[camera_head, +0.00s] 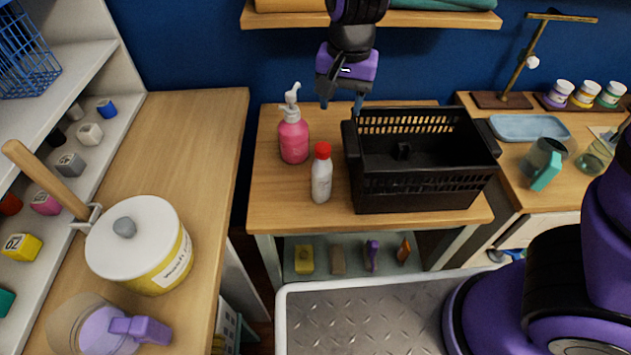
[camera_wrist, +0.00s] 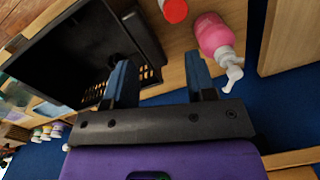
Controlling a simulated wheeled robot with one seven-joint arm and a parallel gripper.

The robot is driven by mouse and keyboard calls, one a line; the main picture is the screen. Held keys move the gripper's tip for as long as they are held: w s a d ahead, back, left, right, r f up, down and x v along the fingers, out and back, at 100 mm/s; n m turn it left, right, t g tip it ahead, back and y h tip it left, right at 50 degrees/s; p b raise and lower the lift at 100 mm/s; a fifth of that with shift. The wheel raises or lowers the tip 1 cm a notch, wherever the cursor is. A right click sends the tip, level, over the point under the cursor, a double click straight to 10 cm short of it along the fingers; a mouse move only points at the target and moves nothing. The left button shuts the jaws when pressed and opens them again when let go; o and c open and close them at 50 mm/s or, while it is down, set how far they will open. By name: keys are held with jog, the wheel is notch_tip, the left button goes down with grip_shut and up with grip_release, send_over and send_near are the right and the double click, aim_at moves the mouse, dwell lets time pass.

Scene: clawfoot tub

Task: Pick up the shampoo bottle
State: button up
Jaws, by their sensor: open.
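Two bottles stand upright on the wooden table: a pink pump bottle (camera_head: 293,137) with a white pump head, and a white bottle (camera_head: 321,180) with a red cap. No readable label tells which is the shampoo. My gripper (camera_head: 342,104) is open and empty, pointing down above the table's back part, between the pink bottle and the black crate. In the wrist view, the pink bottle (camera_wrist: 213,36) lies beyond the right finger and touches neither finger.
The black crate (camera_head: 420,190) stands right of the bottles, close to the white one. A wooden shelf (camera_head: 420,18) hangs on the wall behind my arm. A counter at left holds a white-lidded yellow pot (camera_head: 150,270). The table's front left is clear.

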aim_at(323, 147)
jog(key=shift+h, duration=0.3)
jog(key=a+f, duration=0.2)
jog(key=a, duration=0.1)
jog(key=shift+s+a+f, duration=0.1)
jog(key=shift+s+f, duration=0.1)
jog(key=shift+f, duration=0.2)
notch_tip(323, 147, down, 5)
jog(key=shift+w+f, duration=0.2)
jog(key=shift+f, duration=2.65)
grip_shut()
